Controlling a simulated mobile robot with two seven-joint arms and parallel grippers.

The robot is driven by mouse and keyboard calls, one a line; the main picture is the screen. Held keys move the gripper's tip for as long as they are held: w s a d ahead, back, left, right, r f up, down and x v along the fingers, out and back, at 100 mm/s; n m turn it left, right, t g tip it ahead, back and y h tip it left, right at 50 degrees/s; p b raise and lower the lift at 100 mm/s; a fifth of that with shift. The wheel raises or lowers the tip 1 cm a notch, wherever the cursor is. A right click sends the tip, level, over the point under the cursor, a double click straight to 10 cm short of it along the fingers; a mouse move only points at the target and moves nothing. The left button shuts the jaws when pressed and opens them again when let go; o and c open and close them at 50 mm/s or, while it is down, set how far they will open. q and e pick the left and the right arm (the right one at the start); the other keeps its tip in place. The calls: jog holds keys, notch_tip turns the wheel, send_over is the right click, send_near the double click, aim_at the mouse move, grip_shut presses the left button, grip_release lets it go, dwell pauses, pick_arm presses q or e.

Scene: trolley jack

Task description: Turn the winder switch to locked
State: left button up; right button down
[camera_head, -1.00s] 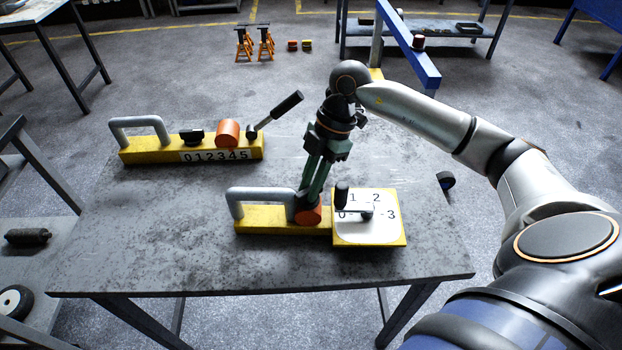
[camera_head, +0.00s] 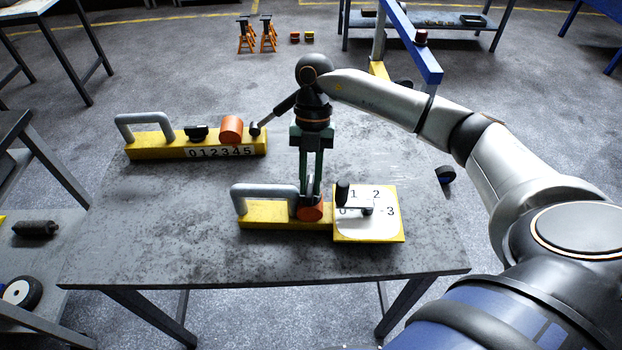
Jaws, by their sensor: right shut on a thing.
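The near yellow device (camera_head: 285,212), taken as the winder, lies on the grey table. It has a grey handle, an orange cylinder (camera_head: 311,211) and a white dial plate (camera_head: 368,228) marked 0 to 3 with a black-knobbed crank (camera_head: 343,193). My right gripper (camera_head: 309,193) points down with its green fingers at a dark switch (camera_head: 302,206), between the handle and the orange cylinder. It is shut on this switch, whose shape and setting are mostly hidden by the fingers. My left gripper is not in view.
A second yellow device (camera_head: 165,148) with a strip numbered 0 to 5, a dark switch, an orange cylinder and a lever stands further back on the left. The front of the table (camera_head: 190,240) is clear. A blue beam (camera_head: 412,45) rises beyond the table.

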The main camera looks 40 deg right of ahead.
jog(key=shift+n, duration=0.5)
jog(key=c, duration=0.8)
grip_release()
